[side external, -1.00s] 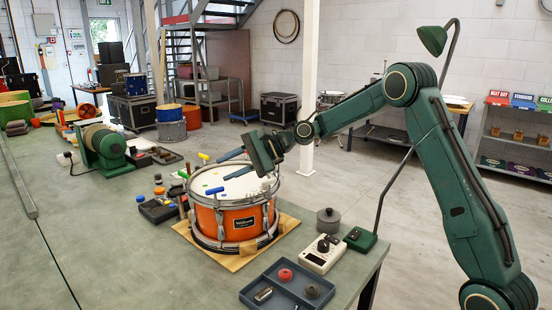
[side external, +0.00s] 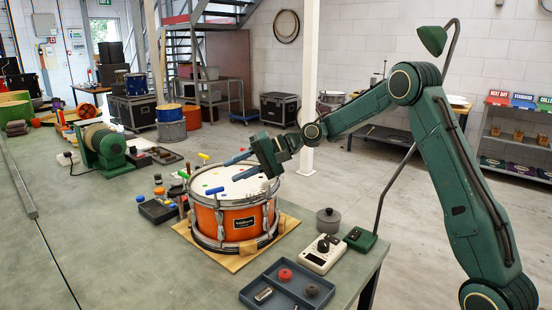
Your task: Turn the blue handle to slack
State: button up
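The orange snare drum (side external: 232,222) stands on a wooden board on the bench. A small blue handle (side external: 214,191) shows at the drum's near left rim, by the white head. A yellow handle (side external: 204,156) and a green one (side external: 183,174) stand at the rim farther back and left. My gripper (side external: 231,172) is above the far right part of the drum head, tilted down to the left. Its two long fingers are apart with nothing seen between them. It is up and to the right of the blue handle and does not touch it.
A dark tray (side external: 262,303) with red and grey knobs lies at the front. A white meter (side external: 322,254), a grey tin (side external: 328,220) and the green lamp base (side external: 360,240) stand right of the drum. A small dark holder (side external: 158,211) sits left.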

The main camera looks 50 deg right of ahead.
jog(key=shift+s+d+f+n, duration=0.2)
jog(key=shift+s+d+n, duration=0.35)
jog(key=shift+n, duration=2.3)
jog(key=shift+s+d+f+n, duration=0.15)
jog(key=shift+s+d+n, duration=0.45)
jog(key=shift+n, duration=2.3)
jog(key=shift+s+d+f+n, duration=0.2)
jog(key=shift+s+d+n, duration=0.35)
jog(key=shift+n, duration=2.3)
jog(key=shift+a, duration=0.15)
jog(key=c, duration=0.7)
jog(key=shift+a+r+n+h, duration=0.1)
jog(key=shift+a+n+h, duration=0.2)
jog(key=shift+a+n, duration=0.15)
grip_shut()
jog(key=s+a+r+n+g+h, duration=0.2)
jog(key=s+a+r+h, duration=0.3)
jog(key=h, duration=0.1)
jog(key=shift+s+n+h, duration=0.35)
jog(key=shift+s+h, duration=0.05)
